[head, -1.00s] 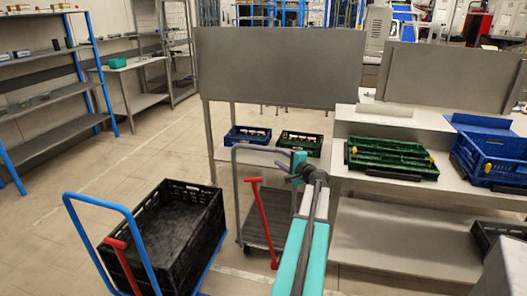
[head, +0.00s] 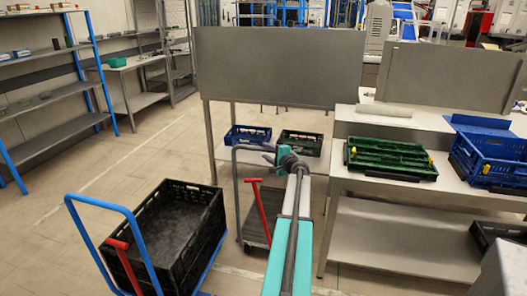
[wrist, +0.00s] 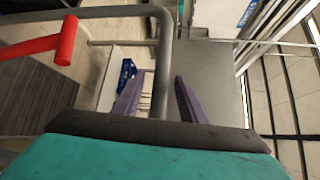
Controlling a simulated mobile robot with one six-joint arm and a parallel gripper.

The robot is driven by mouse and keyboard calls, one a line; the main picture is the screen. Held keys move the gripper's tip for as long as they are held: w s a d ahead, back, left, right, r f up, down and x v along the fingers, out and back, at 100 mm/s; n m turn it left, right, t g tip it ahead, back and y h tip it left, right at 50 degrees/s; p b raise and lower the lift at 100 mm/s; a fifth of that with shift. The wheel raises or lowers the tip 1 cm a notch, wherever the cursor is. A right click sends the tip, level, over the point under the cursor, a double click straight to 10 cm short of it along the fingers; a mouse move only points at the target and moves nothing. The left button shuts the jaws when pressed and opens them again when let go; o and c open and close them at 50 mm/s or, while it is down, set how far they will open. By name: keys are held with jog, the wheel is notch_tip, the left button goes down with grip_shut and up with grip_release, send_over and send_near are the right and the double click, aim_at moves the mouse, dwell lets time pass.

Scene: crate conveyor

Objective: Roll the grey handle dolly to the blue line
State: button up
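The grey handle dolly (head: 256,219) stands on the floor in the middle of the head view, with a dark flat deck and a red lever (head: 260,207). Its grey tube handle (head: 237,185) rises at the left; my arm hides part of the right side. My gripper (head: 271,154) is at the handle's upper right. In the wrist view, my gripper's two purple fingers (wrist: 158,97) are apart, and the handle's tube (wrist: 163,60) runs down between them in the picture. Contact cannot be told. I see no blue line on the floor.
A blue-handled dolly (head: 105,203) with a black crate (head: 190,240) stands close at left. A steel table (head: 228,155) with blue and green crates is behind; another bench (head: 400,200) stands at right. Floor on the left is open, with a pale line.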

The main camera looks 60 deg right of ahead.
jog(key=shift+x, duration=1.2)
